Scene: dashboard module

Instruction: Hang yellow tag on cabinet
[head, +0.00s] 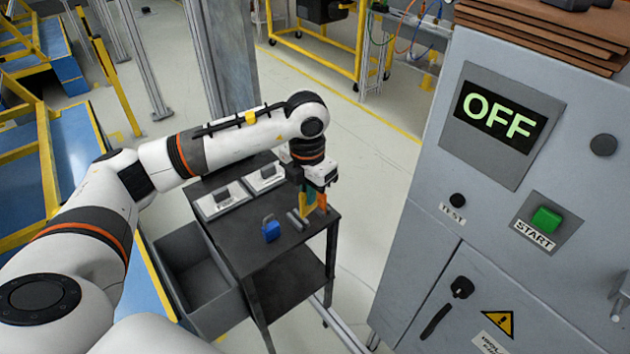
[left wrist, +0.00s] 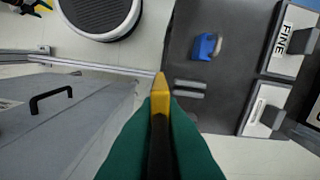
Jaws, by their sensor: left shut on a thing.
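My left gripper (head: 314,198) reaches down over the dark cart at its far right corner. It is shut on the yellow tag (left wrist: 160,90), which shows edge-on between the green fingers in the left wrist view. In the head view only a small orange-yellow part of the tag (head: 322,201) shows beside the fingers. The grey cabinet (head: 410,285) stands on the right, apart from the gripper. It has an OFF display (head: 500,115), a green START button (head: 545,218), a dark handle (head: 437,318) and a small latch (head: 617,308) at the right edge. My right gripper is out of view.
The cart top (head: 270,258) carries a blue padlock (head: 271,229), small grey bars (head: 297,220) and two white holders (head: 265,178). A grey bin (head: 190,275) stands left of the cart. Open floor (head: 360,215) lies between cart and cabinet.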

